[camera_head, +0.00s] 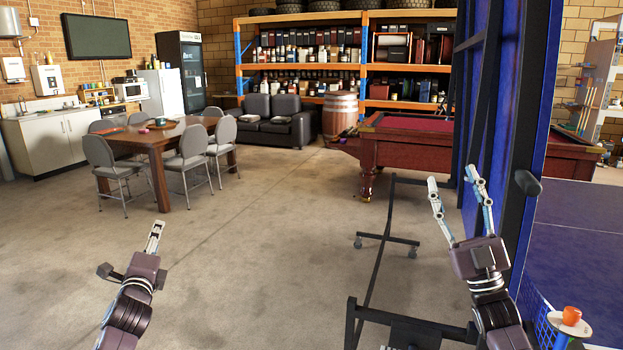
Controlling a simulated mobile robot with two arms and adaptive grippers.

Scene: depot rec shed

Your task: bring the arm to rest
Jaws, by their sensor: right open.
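My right gripper (452,177) is raised at the right of the head view. Its two fingers stand apart, point up and away, and hold nothing. It is in front of the folded blue table-tennis table (540,120) in the picture; I cannot tell how near it is. My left gripper (156,228) is at the lower left, pointing up and away over the bare floor. Its fingers overlap from this angle, so I cannot tell whether it is open. No object shows in it.
A black wheeled frame (370,290) stands on the floor between my arms. Beyond are a pool table (410,145), dining table (155,137) and sofa (272,128). The middle floor is clear.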

